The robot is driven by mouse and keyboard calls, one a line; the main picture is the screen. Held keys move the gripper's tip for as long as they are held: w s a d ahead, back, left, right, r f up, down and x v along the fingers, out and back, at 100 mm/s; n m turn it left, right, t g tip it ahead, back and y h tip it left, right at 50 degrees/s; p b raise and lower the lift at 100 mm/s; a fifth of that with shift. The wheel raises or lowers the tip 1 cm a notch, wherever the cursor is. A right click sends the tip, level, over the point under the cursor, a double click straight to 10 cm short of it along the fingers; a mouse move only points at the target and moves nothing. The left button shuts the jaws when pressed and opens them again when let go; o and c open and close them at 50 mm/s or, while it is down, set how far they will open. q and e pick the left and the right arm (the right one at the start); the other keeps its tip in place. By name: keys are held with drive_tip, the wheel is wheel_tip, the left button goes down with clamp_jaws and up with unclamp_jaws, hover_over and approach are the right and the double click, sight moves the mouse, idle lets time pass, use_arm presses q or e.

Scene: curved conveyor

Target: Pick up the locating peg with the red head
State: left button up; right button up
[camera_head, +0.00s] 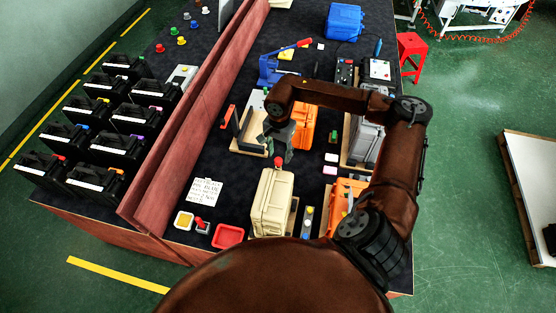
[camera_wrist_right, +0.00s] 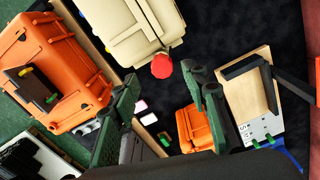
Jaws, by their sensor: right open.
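The red head of a peg (camera_head: 278,162) shows at the back end of the beige case (camera_head: 270,205) in the head view. The red head (camera_wrist_right: 162,66) also shows in the right wrist view, beside the beige case (camera_wrist_right: 125,35); its shank is hidden. My right gripper (camera_head: 279,146) is open and empty, just behind the red head in the head view. In the right wrist view its two green fingers (camera_wrist_right: 165,84) are spread, with the red head beyond them and between their lines. My left gripper is not in view.
Orange cases (camera_head: 306,128) stand near my right arm. A wooden board with a black bracket (camera_head: 246,147) lies to the left. A red tray (camera_head: 229,236) and a yellow-filled tray (camera_head: 184,220) lie in front. A red-brown divider (camera_head: 190,125) borders black bins (camera_head: 118,150).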

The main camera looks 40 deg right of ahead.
sight(279, 159)
drive_tip(key=f, duration=0.1)
drive_tip(key=f+p, duration=0.2)
drive_tip(key=shift+w+a+f, duration=0.15)
drive_tip(key=shift+w+f, duration=0.2)
drive_tip(key=shift+f, duration=0.05)
drive_tip(key=shift+s+f, duration=0.25)
drive_tip(key=shift+f, duration=0.4)
drive_tip(key=shift+w, duration=0.15)
drive_tip(key=shift+c, duration=1.1)
drive_tip(key=c, duration=0.9)
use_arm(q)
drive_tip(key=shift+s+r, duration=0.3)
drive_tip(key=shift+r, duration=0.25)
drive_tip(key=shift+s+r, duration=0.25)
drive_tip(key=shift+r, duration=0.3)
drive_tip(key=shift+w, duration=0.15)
